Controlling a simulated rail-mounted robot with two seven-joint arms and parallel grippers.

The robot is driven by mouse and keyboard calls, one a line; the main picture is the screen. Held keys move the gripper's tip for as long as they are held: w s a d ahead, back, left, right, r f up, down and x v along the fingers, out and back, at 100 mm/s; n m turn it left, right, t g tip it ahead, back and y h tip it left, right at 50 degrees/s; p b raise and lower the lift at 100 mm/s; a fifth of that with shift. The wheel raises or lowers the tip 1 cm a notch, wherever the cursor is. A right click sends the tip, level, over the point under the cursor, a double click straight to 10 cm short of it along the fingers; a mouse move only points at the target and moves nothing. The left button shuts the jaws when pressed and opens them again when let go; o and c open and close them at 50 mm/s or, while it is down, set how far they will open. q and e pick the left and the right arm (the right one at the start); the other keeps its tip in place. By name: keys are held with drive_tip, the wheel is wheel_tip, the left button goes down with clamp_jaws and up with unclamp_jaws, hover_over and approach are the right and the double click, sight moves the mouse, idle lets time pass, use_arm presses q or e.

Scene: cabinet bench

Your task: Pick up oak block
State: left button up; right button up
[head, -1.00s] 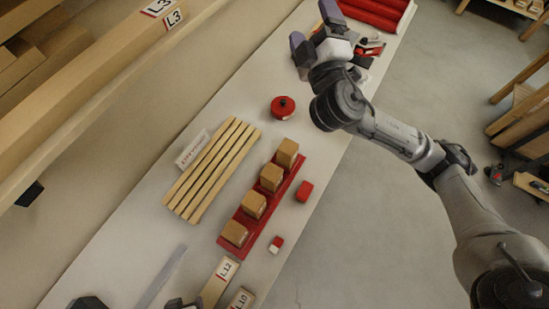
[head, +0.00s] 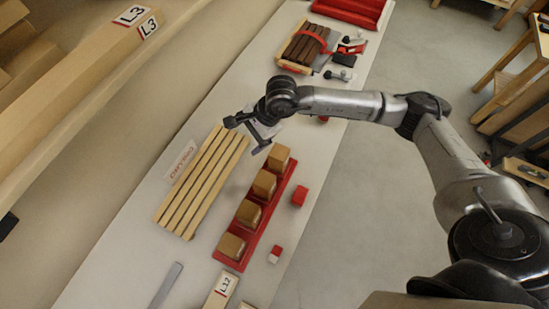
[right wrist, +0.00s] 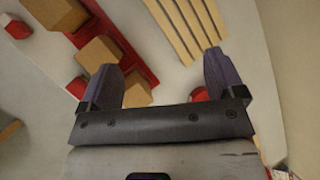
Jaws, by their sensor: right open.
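Several light-brown wooden blocks stand in a row on a red tray (head: 229,262) in the head view; I cannot tell which is the oak block. The one nearest my right gripper (head: 243,137) is the top block (head: 279,157). The gripper is open and empty, above the bench beyond that end of the row. In the right wrist view its two fingers (right wrist: 160,72) are spread, with a block (right wrist: 137,90) just inside the left finger and part of a red round object (right wrist: 200,93) beside the right one. My left gripper is not in view.
Pale slats (head: 203,182) lie left of the tray. A red box (head: 300,196) and a small red-and-white block (head: 275,254) lie right of it. A crate of dark slats (head: 303,48) and tools stand farther up. A shelf beam (head: 90,70) runs along the left.

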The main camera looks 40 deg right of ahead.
sight(279, 152)
drive_tip(key=s+d+f+n+g+h, duration=0.3)
drive_tip(key=s+d+n+h, duration=0.15)
drive_tip(key=d, duration=0.35)
drive_tip(key=shift+h, duration=0.45)
drive_tip(key=f, duration=0.5)
drive_tip(key=f+p, duration=0.1)
drive_tip(key=f, duration=0.2)
drive_tip(key=shift+a, duration=0.25)
wheel_tip(279, 152, down, 4)
drive_tip(key=shift+w+f+p, duration=0.1)
drive_tip(key=shift+w+p, duration=0.05)
drive_tip(key=shift+p, duration=0.35)
drive_tip(key=shift+d+f, duration=0.1)
drive_tip(key=shift+f, duration=0.5)
